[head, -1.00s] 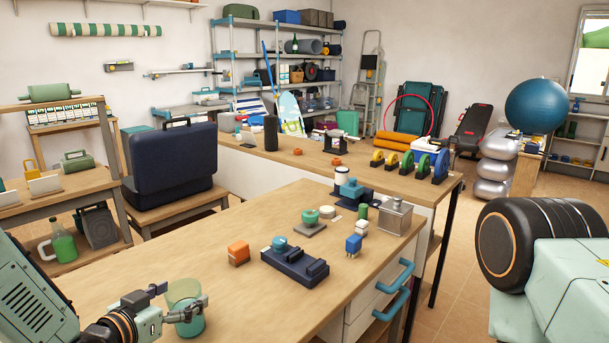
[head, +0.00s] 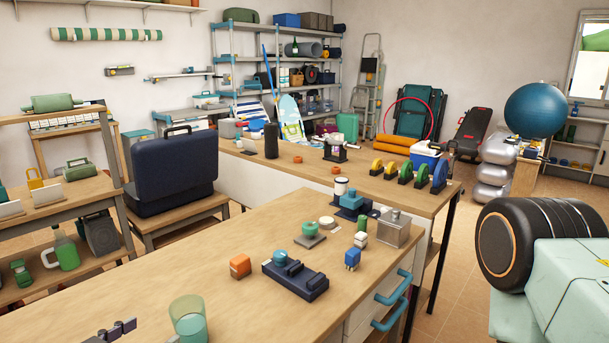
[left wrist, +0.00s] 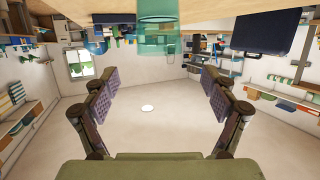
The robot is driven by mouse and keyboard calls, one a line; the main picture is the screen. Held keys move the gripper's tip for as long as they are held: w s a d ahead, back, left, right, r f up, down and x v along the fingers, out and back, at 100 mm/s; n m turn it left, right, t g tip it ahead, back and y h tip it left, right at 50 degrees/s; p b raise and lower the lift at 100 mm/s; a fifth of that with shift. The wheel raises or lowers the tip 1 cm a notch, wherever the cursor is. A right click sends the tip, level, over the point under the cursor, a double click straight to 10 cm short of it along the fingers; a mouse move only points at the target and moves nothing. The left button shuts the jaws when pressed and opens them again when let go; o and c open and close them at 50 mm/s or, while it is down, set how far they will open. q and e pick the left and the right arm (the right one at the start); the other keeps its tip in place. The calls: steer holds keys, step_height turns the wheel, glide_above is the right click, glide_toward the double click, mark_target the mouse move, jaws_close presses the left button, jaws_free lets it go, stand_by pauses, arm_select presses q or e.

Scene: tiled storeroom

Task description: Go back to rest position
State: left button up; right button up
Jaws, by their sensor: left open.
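My left gripper (head: 116,331) shows only by a dark fingertip at the lower left edge of the head view. In the left wrist view its two padded fingers (left wrist: 155,88) stand wide apart with nothing between them. A clear green glass (head: 188,320) stands upright on the wooden worktop, just right of the fingertip and apart from it. The glass also shows at the top of the left wrist view (left wrist: 157,34), beyond the fingers. My right gripper is not in view; an arm link of mine fills the lower right.
A navy case (head: 172,170) sits on a bench behind. Blue handles (head: 391,311) jut from the front.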

mark_target(197, 304)
arm_select(q)
steer(key=shift+b+x, duration=0.8)
steer(key=shift+x, duration=0.1)
steer(key=shift+b+x, duration=0.6)
steer(key=shift+x, duration=0.35)
steer(key=b+x, duration=0.2)
steer(key=x, duration=0.5)
steer(key=shift+f, duration=0.1)
step_height(197, 304, up, 10)
steer(key=p, duration=0.3)
steer(key=shift+m+g+h, duration=0.4)
steer(key=shift+m+h, duration=0.2)
steer(key=s+d+f, duration=0.1)
steer(key=s, duration=0.1)
steer(key=s+d+f, duration=0.1)
steer(key=s+f, duration=0.1)
steer(key=s+d+f+p, duration=0.1)
steer(key=s+f, duration=0.1)
steer(key=s, duration=0.1)
steer(key=s+d+f+p, duration=0.1)
steer(key=s+d+f, duration=0.1)
steer(key=s, duration=0.4)
steer(key=shift+s+m+h, duration=0.3)
steer(key=shift+s+h, duration=0.1)
